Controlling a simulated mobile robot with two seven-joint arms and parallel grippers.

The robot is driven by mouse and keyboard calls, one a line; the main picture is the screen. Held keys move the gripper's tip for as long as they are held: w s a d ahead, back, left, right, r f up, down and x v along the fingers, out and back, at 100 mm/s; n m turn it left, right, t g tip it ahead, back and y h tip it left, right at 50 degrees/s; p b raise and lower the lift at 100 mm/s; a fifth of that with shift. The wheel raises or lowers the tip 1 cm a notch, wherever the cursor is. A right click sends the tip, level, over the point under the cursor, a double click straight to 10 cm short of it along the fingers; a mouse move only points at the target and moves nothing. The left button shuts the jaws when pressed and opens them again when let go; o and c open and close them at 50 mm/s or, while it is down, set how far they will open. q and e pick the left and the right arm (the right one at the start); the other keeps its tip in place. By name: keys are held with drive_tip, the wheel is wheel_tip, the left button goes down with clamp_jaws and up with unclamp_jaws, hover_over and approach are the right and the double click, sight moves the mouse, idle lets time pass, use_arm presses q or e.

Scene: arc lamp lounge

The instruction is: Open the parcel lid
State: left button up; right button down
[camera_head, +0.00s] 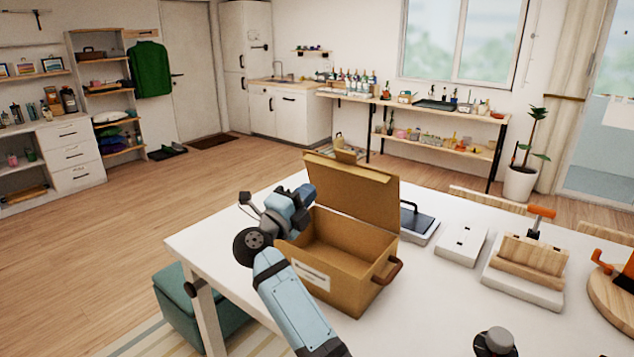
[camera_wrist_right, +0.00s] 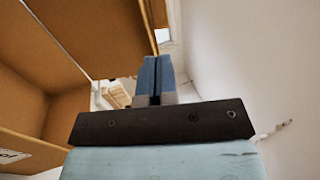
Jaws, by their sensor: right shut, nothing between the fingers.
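The parcel is a brown cardboard box (camera_head: 338,266) with a white label on its front and a brown handle on its right side. It stands on the white table (camera_head: 440,310). Its lid (camera_head: 352,190) stands up steeply from the far edge, and the inside is in view. My right gripper (camera_head: 304,194) is shut and empty at the box's left side, near the lid's left edge; touching cannot be told. In the right wrist view the shut fingers (camera_wrist_right: 153,76) show, with the box (camera_wrist_right: 35,110) to their left. My left gripper is not in view.
A dark-topped device (camera_head: 418,222), a white box (camera_head: 460,245) and a wooden block on a white base (camera_head: 530,262) stand right of the parcel. A teal stool (camera_head: 190,310) is beside the table's left end. Open floor lies to the left.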

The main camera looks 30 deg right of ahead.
sight(343, 155)
drive_tip(key=p+x, duration=0.2)
drive_tip(key=x, duration=1)
drive_tip(key=shift+d+r, duration=0.1)
drive_tip(key=shift+d, duration=0.15)
